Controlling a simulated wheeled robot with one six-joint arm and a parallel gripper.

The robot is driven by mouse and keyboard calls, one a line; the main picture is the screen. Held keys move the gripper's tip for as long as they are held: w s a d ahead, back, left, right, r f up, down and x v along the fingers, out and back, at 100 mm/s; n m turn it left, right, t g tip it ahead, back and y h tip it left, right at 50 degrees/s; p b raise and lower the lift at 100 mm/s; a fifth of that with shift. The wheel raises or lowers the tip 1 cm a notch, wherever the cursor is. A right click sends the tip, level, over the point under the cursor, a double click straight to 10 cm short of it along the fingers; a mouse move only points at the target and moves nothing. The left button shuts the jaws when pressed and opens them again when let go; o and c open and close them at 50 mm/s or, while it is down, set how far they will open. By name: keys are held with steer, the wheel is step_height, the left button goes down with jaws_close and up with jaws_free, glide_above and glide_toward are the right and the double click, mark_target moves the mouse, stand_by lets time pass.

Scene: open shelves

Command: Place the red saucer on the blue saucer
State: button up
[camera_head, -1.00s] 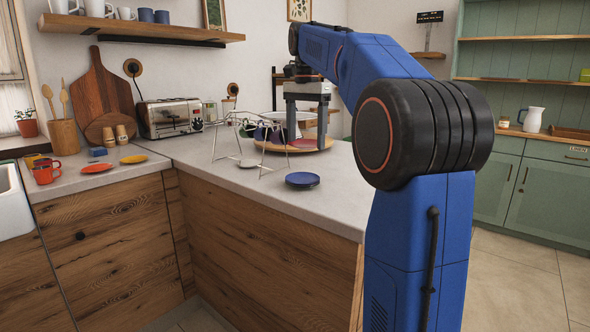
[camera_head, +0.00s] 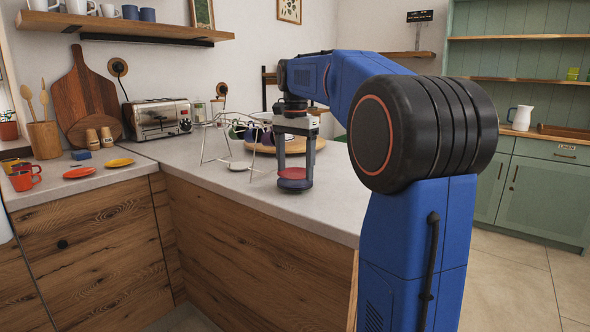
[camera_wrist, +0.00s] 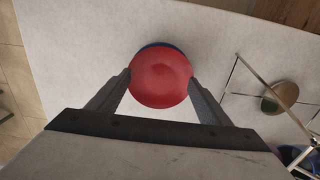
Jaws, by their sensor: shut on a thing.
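My gripper (camera_head: 295,175) is shut on the red saucer (camera_head: 291,173). It holds the saucer about level near the front edge of the counter. The blue saucer (camera_head: 293,188) lies on the counter directly below and is mostly hidden by the red one. In the wrist view the red saucer (camera_wrist: 162,82) sits between the two fingers. Only a thin rim of the blue saucer (camera_wrist: 158,45) shows beyond its far edge there. I cannot tell whether the two saucers touch; the gap looks small.
A round wooden tray (camera_head: 317,145) with dishes is behind. A toaster (camera_head: 158,120), orange saucer (camera_head: 79,173) and yellow saucer (camera_head: 119,162) are farther left.

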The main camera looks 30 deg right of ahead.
mark_target(295, 176)
steer(key=shift+f, duration=0.4)
steer(key=shift+f, duration=0.4)
steer(key=shift+f, duration=0.1)
steer(key=o, duration=1.1)
steer(key=shift+f, duration=0.2)
steer(key=shift+c, duration=0.2)
steer(key=shift+r, duration=0.1)
steer(key=shift+r, duration=0.1)
step_height(295, 176, up, 13)
steer(key=shift+s, duration=0.1)
